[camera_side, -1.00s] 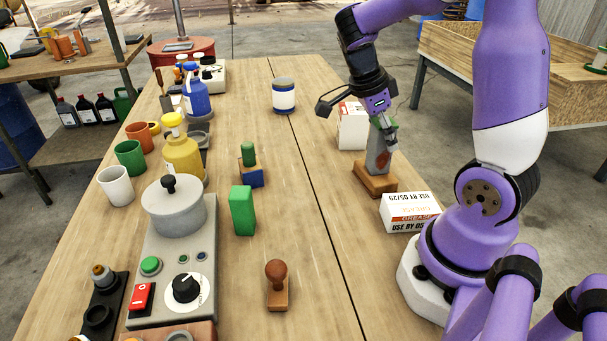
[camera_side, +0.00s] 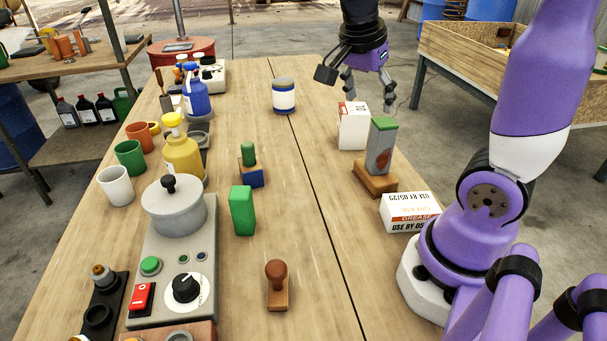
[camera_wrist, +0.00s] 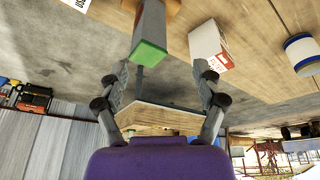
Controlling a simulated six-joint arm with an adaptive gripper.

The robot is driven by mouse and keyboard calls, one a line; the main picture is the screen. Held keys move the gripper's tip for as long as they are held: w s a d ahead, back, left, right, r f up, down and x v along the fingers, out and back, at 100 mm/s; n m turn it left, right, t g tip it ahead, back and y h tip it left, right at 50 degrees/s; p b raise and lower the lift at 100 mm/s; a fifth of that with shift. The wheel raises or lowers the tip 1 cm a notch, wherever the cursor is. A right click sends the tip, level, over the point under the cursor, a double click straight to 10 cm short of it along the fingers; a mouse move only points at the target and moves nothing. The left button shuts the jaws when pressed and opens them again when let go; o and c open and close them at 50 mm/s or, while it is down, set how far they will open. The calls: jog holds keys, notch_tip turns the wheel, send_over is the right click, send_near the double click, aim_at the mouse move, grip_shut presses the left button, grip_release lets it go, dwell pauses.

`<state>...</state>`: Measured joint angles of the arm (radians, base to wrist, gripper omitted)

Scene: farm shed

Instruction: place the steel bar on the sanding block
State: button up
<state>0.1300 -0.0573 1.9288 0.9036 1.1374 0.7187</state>
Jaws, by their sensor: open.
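The steel bar (camera_side: 379,150) is a grey upright block with a green top and a rusty patch on its side. It stands upright on the brown wooden sanding block (camera_side: 375,184), right of the table's middle seam. In the wrist view the bar (camera_wrist: 152,28) shows at the top, its green end towards me, with part of the sanding block (camera_wrist: 173,10) behind it. My gripper (camera_side: 370,98) is open and empty, above and behind the bar, apart from it. In the wrist view its spread fingers (camera_wrist: 160,82) have nothing held between them.
A white carton (camera_side: 353,127) stands just behind the bar. Another carton (camera_side: 409,212) lies in front of it, near my base. A white-and-blue tin (camera_side: 284,96) stands farther back. A green block (camera_side: 242,210) and a stamp (camera_side: 277,285) stand left of the seam.

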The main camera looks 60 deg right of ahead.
jog(key=s+a+f+n+t+y, duration=0.1)
jog(key=a+n+t+y, duration=0.2)
jog(key=a+n, duration=1)
jog(key=n+t, duration=0.3)
jog(key=n, duration=0.3)
jog(key=shift+s+a+n+y, duration=0.25)
jog(key=shift+s+n+y, duration=0.05)
jog(key=shift+y, duration=0.1)
